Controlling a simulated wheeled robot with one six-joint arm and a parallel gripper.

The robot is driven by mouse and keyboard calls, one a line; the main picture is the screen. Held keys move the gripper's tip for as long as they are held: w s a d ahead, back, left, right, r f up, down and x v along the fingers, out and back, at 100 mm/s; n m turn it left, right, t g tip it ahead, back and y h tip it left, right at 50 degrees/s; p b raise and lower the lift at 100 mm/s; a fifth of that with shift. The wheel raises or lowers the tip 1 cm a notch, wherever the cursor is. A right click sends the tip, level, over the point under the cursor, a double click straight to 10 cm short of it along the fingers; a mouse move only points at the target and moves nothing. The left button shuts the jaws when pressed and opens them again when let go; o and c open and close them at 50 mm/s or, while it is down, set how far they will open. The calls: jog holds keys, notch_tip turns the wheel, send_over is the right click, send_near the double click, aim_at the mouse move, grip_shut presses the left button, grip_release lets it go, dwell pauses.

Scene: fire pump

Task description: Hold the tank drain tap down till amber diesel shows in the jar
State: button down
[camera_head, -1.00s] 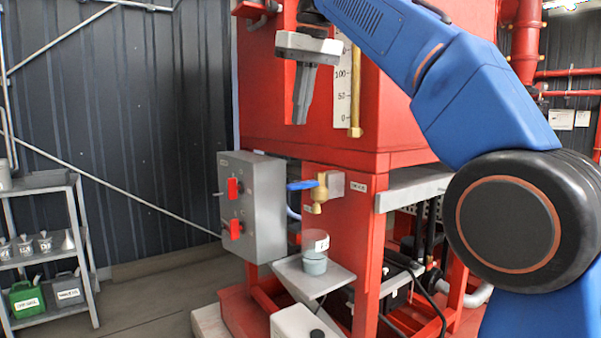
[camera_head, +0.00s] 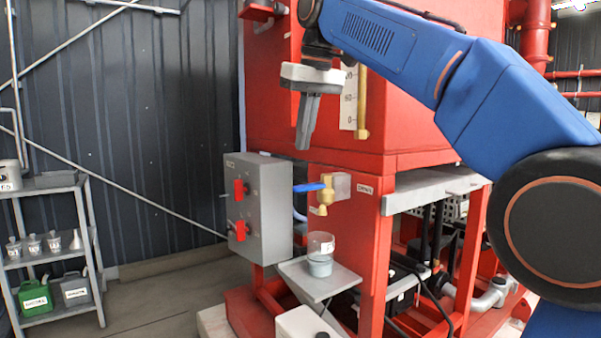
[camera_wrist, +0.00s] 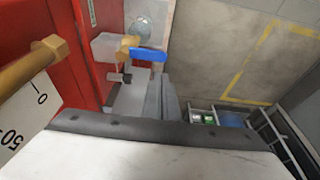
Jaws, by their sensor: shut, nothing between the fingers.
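The drain tap is a brass valve (camera_head: 326,195) with a blue lever handle (camera_head: 308,187) sticking out to the left, low on the red tank's stand. In the wrist view the blue handle (camera_wrist: 148,55) lies just beyond my fingertips. My gripper (camera_head: 302,146) is shut and empty, pointing down, above the handle and clear of it. A clear jar (camera_head: 320,246) with grey-looking contents in its lower part stands below the tap on a small grey shelf (camera_head: 342,280). I see no amber in it.
A grey control box (camera_head: 262,210) with two red switches stands left of the tap. A brass sight gauge (camera_head: 362,105) with a scale runs down the red tank (camera_head: 410,135). A grey shelf rack (camera_head: 60,250) with cups and cans stands at far left. The floor between is clear.

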aim_at(297, 188)
jog(key=x, duration=0.5)
jog(key=s+x, duration=0.1)
jog(key=x, duration=0.2)
jog(key=shift+d+f, duration=0.35)
jog(key=shift+s+a+f+t+h, duration=0.15)
jog(key=shift+a+f+t+h, duration=0.1)
jog(key=shift+f+t+h, duration=0.25)
jog(key=shift+s+a+f+t+h, duration=0.1)
jog(key=shift+a+f+t+h, duration=0.1)
jog(key=shift+f+h, duration=0.3)
jog(key=shift+f+n+t+h, duration=0.3)
jog(key=shift+f+t+h, duration=0.2)
jog(key=shift+h, duration=0.4)
jog(key=shift+r, duration=0.8)
